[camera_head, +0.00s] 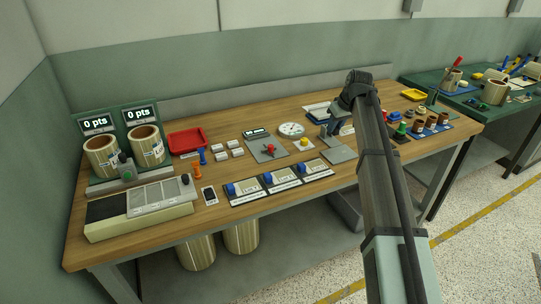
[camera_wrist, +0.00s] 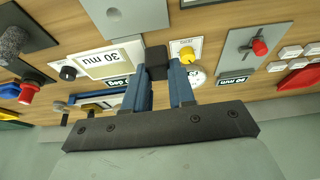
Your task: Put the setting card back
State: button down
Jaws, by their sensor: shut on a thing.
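The setting card (camera_wrist: 108,61) is a pale card marked "30 mu" in the wrist view. A dark block (camera_wrist: 156,62) is at its right end. My gripper (camera_wrist: 160,74) is shut on this block with its two blue fingers, and the card stretches out to the left. Whether the card touches anything beneath it cannot be told. In the head view my gripper (camera_head: 337,127) is over the right half of the bench, and the card is too small to make out there. A dark label marked "30 mu" (camera_wrist: 233,80) lies beside a grey plate with a red knob (camera_wrist: 259,47).
A black knob (camera_wrist: 68,73) and a yellow knob (camera_wrist: 187,55) stand near the held card. A round dial (camera_head: 291,130), several white blocks (camera_head: 228,149) and a red tray (camera_head: 188,140) sit left of my gripper. A bare grey plate (camera_head: 342,154) lies close in front.

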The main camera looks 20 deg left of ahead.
jog(key=s+a+n+g, duration=0.1)
jog(key=s+a+n, duration=0.1)
jog(key=s+a, duration=0.8)
jog(key=s+a+n+y, duration=0.1)
jog(key=s+a, duration=0.5)
jog(key=a, duration=0.7)
jog(key=s+a+n+g, duration=0.1)
jog(key=s+a+n, duration=0.1)
jog(key=s+a, duration=0.8)
jog(key=shift+w+a+f+m+t+h, duration=0.15)
jog(key=shift+w+f+m+t, duration=0.25)
jog(key=shift+f+m, duration=0.9)
jog(key=shift+w+a+f+m+t+h, duration=0.1)
jog(key=shift+w+f+m+t+h, duration=0.35)
jog(key=shift+f, duration=1.7)
jog(key=shift+w+a+f+m+t+y, duration=0.15)
jog(key=shift+w+f+m, duration=0.5)
jog(key=shift+f, duration=1.05)
jog(key=shift+s, duration=0.15)
jog(key=c, duration=0.9)
grip_release()
jog(key=shift+f, duration=0.15)
jog(key=shift+c, duration=0.2)
jog(key=v, duration=1.2)
